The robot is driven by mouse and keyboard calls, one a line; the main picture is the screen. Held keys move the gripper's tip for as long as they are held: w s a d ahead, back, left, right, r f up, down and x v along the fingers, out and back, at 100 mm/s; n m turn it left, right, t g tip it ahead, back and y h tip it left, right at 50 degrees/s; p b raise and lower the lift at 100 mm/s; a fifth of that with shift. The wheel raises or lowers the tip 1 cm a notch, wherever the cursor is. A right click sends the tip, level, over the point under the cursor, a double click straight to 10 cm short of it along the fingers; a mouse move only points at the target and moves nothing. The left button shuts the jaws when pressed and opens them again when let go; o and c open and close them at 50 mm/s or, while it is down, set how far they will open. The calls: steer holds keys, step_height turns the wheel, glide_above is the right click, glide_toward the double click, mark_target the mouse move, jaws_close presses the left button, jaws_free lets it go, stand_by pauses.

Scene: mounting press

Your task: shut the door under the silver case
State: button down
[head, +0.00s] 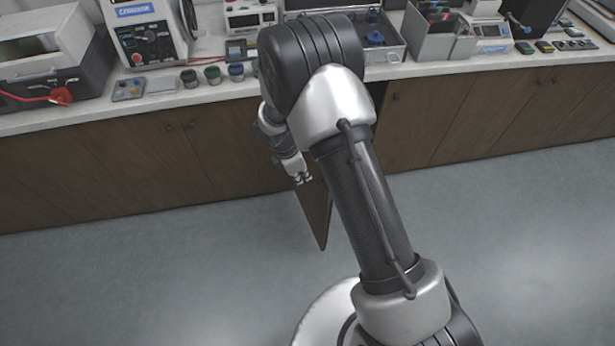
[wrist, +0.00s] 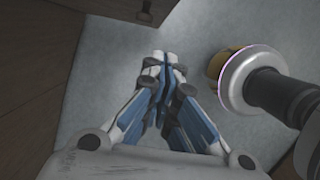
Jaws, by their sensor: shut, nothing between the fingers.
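The silver case (head: 393,72) stands open on the counter in the head view, partly behind my arm. Below it a brown wooden door (head: 317,214) stands swung out from the cabinet front over the floor. My arm hides much of that door and the opening behind it. My gripper (head: 302,179) is beside the door's upper part, on its left side; I cannot tell whether it touches. In the wrist view my gripper (wrist: 160,62) is shut and empty, above the grey floor. Brown wood shows at the left and the upper right there; I cannot tell which piece is the door.
Other brown cabinet doors (head: 110,165) are closed along the counter (head: 215,92). Jars (head: 212,75), a boxy instrument (head: 145,35) and several other items stand on the counter. The grey floor (head: 130,270) in front is clear.

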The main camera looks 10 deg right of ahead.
steer(key=w+d+f+b, duration=0.1)
steer(key=d+f+b, duration=0.2)
steer(key=d+f, duration=0.2)
steer(key=x, duration=0.2)
steer(key=shift+d+f+b, duration=0.15)
steer(key=shift+f+b, duration=0.15)
steer(key=shift+f, duration=0.05)
steer(key=shift+d, duration=0.1)
